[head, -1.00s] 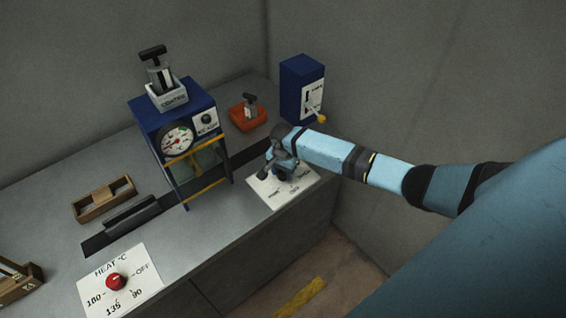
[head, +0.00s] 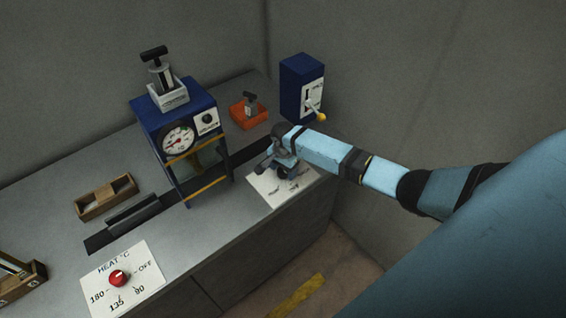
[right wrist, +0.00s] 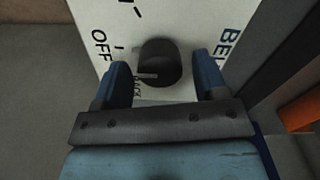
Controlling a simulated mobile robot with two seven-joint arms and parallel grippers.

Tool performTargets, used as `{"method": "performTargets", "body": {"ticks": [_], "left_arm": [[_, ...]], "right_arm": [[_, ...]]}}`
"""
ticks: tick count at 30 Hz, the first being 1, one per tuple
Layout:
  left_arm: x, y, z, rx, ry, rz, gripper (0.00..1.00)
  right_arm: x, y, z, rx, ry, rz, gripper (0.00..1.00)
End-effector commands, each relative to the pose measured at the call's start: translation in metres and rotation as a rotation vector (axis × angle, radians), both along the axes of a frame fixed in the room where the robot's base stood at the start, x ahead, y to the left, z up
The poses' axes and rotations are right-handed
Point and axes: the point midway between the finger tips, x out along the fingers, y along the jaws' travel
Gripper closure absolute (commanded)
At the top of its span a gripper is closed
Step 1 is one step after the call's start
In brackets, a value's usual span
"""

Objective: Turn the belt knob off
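The pointer line lies toward the left of the picture, near small lettering that I cannot read surely. My right gripper (right wrist: 162,74) is open, one blue finger on each side of the knob, with gaps visible. In the head view my right gripper (head: 279,166) is low over the white panel (head: 272,192) and hides the knob. My left gripper is not in view.
A blue press with a gauge (head: 178,139) stands left of my right gripper. A blue lever box (head: 302,88) and an orange tray (head: 248,113) are behind it. A red heat knob (head: 119,278) and wooden box (head: 105,197) are at left.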

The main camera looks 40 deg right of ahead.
Motion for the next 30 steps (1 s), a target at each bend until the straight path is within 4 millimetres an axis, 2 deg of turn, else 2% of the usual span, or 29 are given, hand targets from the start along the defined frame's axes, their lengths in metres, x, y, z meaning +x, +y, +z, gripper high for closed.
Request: {"method": "performTargets", "body": {"ticks": [8, 13, 17, 24, 30], "left_arm": [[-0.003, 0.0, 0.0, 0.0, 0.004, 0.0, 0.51], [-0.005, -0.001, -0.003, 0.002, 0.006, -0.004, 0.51], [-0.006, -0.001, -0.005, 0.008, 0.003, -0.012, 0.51], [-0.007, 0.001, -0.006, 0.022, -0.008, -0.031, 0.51], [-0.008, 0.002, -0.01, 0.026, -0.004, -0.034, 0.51]], "right_arm": [[0.0, 0.002, 0.0, 0.002, 0.001, 0.002, 0.31], [0.0, 0.001, 0.013, 0.003, -0.001, 0.002, 0.31], [0.0, 0.002, 0.038, 0.004, -0.002, 0.003, 0.31], [0.0, 0.001, 0.093, 0.003, -0.003, 0.002, 0.31], [0.0, 0.001, 0.125, 0.003, -0.001, 0.002, 0.31]]}}
